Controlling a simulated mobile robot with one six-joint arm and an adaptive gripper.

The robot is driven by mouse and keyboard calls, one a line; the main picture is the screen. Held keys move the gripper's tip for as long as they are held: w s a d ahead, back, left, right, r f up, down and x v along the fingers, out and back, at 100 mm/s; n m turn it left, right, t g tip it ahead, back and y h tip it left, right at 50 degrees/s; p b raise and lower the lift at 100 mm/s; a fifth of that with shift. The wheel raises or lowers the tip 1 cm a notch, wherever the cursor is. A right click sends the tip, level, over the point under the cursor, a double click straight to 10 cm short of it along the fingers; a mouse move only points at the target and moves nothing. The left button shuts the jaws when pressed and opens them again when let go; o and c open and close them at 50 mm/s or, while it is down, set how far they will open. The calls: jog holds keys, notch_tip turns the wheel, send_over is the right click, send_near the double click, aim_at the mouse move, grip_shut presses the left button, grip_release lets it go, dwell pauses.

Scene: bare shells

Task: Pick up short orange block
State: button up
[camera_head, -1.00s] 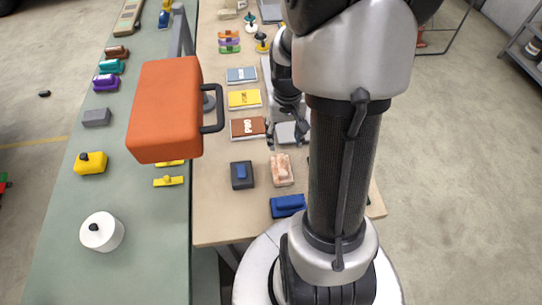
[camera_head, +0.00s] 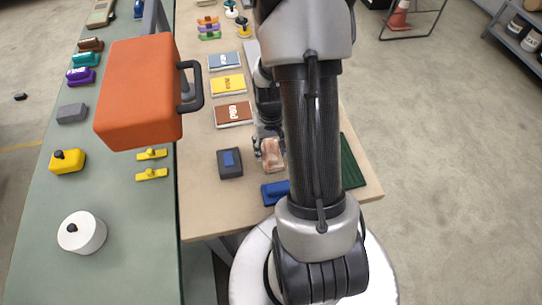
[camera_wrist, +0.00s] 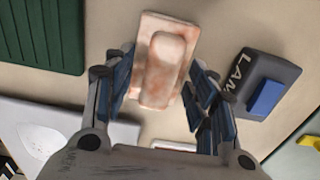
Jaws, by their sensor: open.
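A short block in mottled pale orange and white (camera_head: 273,157), with a smaller raised block on its flat base, lies on the tan table right of a dark block. In the wrist view the block (camera_wrist: 163,60) shows between my fingers. My gripper (camera_wrist: 160,66) is open, with one finger on each side of the block. I see no clear contact, and the height gap is hard to judge. In the head view my gripper (camera_head: 268,143) is at the block's far end, partly hidden by my arm.
A dark block with a blue top (camera_head: 230,163) lies left, a blue block (camera_head: 275,192) nearer, and a dark green ridged panel (camera_head: 352,163) right. Brown (camera_head: 234,114) and yellow (camera_head: 228,85) books lie beyond. A big orange case (camera_head: 140,95) stands left.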

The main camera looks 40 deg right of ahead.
jog(key=shift+f, duration=0.15)
jog(key=shift+c, duration=0.2)
grip_shut()
dwell(0.4)
notch_tip(320, 180, up, 20)
jog(key=p, duration=0.6)
